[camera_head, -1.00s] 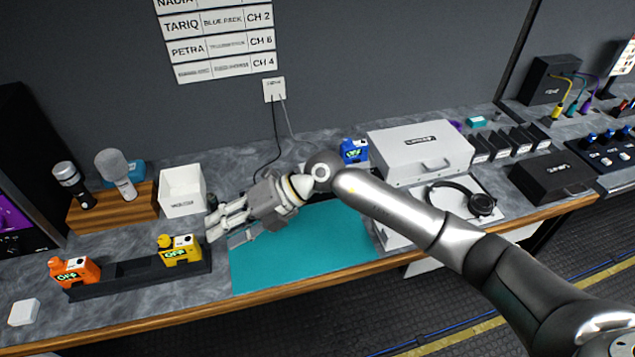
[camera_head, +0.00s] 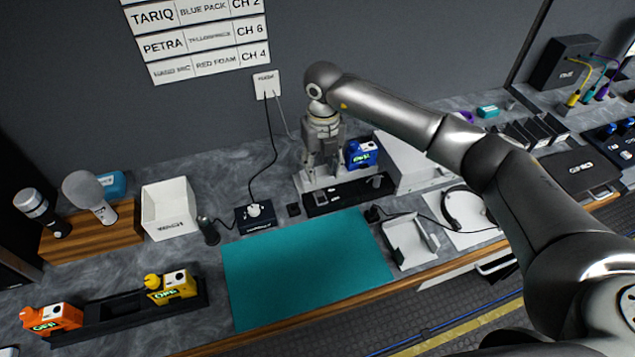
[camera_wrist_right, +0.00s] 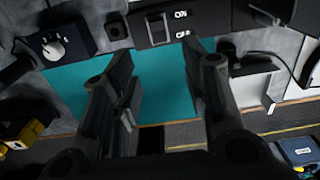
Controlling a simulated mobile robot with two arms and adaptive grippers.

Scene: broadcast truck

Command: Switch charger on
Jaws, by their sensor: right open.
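A long black box (camera_head: 348,195), which looks like the charger, lies on the counter behind the teal mat. In the right wrist view the black box (camera_wrist_right: 215,18) has a rocker switch (camera_wrist_right: 157,27) beside the labels ON and OFF. I cannot tell which way the rocker is set. My right gripper (camera_head: 322,176) points down just behind or above the box, left of the blue pack (camera_head: 361,154). In the right wrist view its fingers (camera_wrist_right: 158,55) are apart with nothing between them, and the switch shows beyond the gap. My left gripper is out of view.
A small black box with a dial (camera_head: 256,217) sits left of the long box. A white tray (camera_head: 410,240) and headphones (camera_head: 462,212) lie right. The teal mat (camera_head: 305,265) is clear.

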